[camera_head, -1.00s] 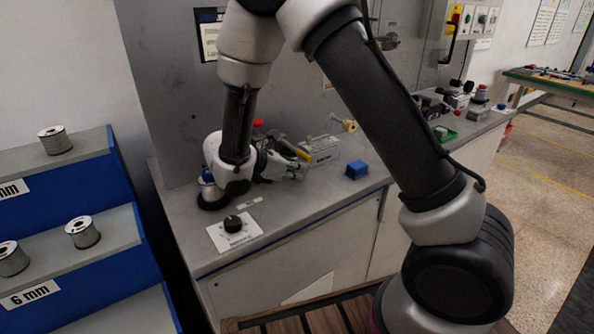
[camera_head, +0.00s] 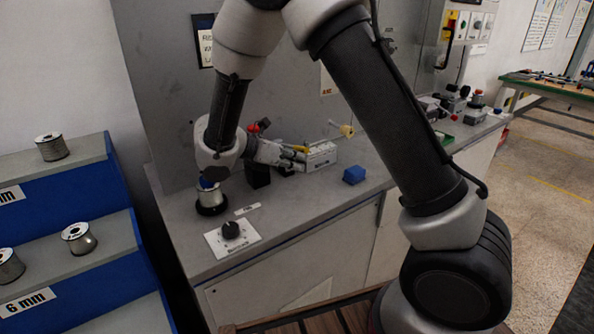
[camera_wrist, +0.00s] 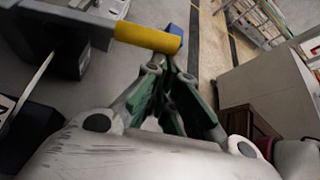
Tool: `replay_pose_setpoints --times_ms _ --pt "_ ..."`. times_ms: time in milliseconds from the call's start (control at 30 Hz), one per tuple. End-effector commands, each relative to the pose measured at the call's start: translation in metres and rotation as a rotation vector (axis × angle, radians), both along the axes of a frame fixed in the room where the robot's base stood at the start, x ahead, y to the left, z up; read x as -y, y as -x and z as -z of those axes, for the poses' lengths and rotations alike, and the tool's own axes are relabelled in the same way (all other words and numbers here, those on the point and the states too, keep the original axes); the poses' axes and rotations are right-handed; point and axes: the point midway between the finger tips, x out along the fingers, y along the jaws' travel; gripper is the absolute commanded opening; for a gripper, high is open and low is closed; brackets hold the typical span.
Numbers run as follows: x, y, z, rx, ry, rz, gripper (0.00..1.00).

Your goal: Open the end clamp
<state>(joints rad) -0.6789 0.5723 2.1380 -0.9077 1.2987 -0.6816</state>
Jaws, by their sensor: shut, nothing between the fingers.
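In the wrist view the yellow grip (camera_wrist: 146,37) lies level across the top, on a grey metal arm. My gripper (camera_head: 292,156) is at the clamp, its tips close to the lever. In the wrist view my gripper (camera_wrist: 164,68) is shut and empty, its tips just below the grip's outer end. I cannot tell whether they touch it. My gripper and wrist hide part of the clamp.
A black block (camera_head: 257,174) stands left of the clamp, and a spool (camera_head: 209,196) stands further left. A blue block (camera_head: 354,174) lies to the right. A dial plate (camera_head: 232,237) is at the front. The bench's front middle is clear.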

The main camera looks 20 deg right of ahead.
Motion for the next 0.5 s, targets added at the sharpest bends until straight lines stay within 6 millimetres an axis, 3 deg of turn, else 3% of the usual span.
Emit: replay_pose_setpoints --times_ms 333,500 --pt "-0.005 -0.014 -0.048 0.005 -0.002 0.002 0.00" --pt "-0.008 -0.025 -0.065 -0.122 0.040 0.002 0.00"
